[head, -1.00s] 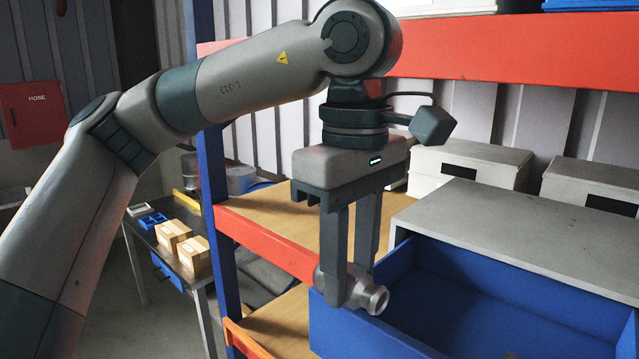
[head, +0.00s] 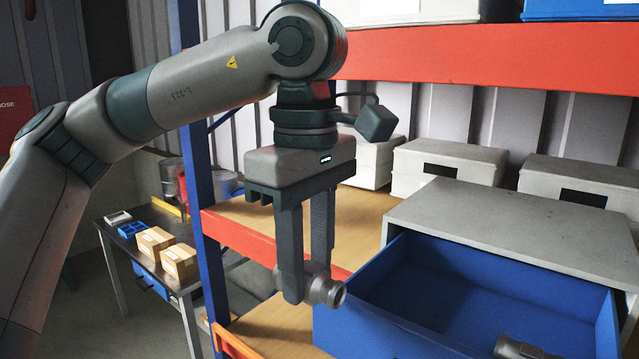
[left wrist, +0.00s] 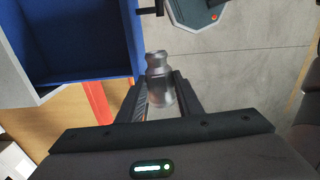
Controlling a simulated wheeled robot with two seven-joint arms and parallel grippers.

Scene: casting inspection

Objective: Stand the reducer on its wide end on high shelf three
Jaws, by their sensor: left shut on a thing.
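The reducer (head: 325,291) is a grey metal flanged piece, held on its side with one end facing right in the head view. My left gripper (head: 306,288) points down and is shut on it, in front of the rack and just left of the blue drawer's corner. In the left wrist view the reducer (left wrist: 160,82) sits between the fingers. A wooden shelf board (head: 350,225) with a red front beam is behind the gripper, and another board is lower. I cannot tell which shelf is number three. My right gripper is not seen.
The open blue drawer (head: 400,325) juts from a grey cabinet (head: 520,225) on the right; a grey metal piece (head: 515,348) shows at its lower edge. Pale bins (head: 450,165) stand behind. A blue rack post (head: 197,150) is left. A side table holds boxes (head: 155,243).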

